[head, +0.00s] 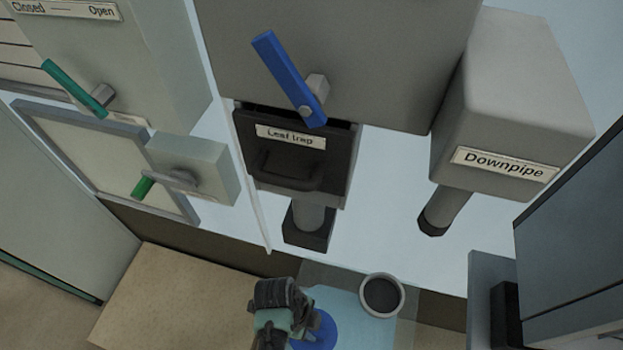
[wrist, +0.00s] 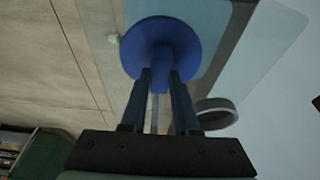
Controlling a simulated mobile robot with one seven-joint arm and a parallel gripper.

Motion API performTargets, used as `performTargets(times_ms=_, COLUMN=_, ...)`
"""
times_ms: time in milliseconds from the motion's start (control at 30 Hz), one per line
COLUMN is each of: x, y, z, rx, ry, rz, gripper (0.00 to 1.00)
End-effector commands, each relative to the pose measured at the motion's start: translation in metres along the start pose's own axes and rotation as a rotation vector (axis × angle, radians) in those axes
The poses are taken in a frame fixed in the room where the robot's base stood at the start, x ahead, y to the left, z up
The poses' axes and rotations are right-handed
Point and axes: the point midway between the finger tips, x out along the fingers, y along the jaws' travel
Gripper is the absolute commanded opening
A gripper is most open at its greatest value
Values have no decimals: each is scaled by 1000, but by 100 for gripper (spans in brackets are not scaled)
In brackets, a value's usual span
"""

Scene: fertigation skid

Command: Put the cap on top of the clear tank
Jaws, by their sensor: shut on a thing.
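The blue round cap (wrist: 160,45) is held by its stem between the fingers of my gripper (wrist: 161,82). In the head view, my gripper (head: 283,300) is at the bottom middle and partly covers the cap (head: 324,330). The clear tank (head: 345,303) is pale blue and see-through, and the cap overlaps it in that view. Its round grey neck (head: 381,295) has a dark opening and stands uncovered to the right of the cap. The neck also shows in the wrist view (wrist: 217,106), right of the fingers. The gap between cap and tank cannot be judged.
A leaf trap box (head: 290,150) with a blue lever (head: 288,78) hangs behind the tank. A Downpipe box (head: 510,110) is at right. Green-handled valves (head: 74,88) are at left. A dark cabinet (head: 575,230) stands at far right.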

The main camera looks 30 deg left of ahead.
Motion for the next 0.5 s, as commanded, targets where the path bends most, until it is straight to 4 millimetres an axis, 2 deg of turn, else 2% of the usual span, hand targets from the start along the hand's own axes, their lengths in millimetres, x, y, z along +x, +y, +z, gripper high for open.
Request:
performTargets(times_ms=133, x=4, y=0, z=1, rx=0, ry=0, rz=0, gripper=0)
performTargets(times_ms=167, x=4, y=0, z=1, rx=0, ry=0, rz=0, gripper=31)
performTargets(times_ms=300, x=3, y=0, z=1, rx=0, ry=0, rz=0, gripper=56)
performTargets(times_ms=333, x=3, y=0, z=1, rx=0, ry=0, rz=0, gripper=59)
performTargets(times_ms=500, x=3, y=0, z=1, rx=-1, ry=0, rz=0, gripper=59)
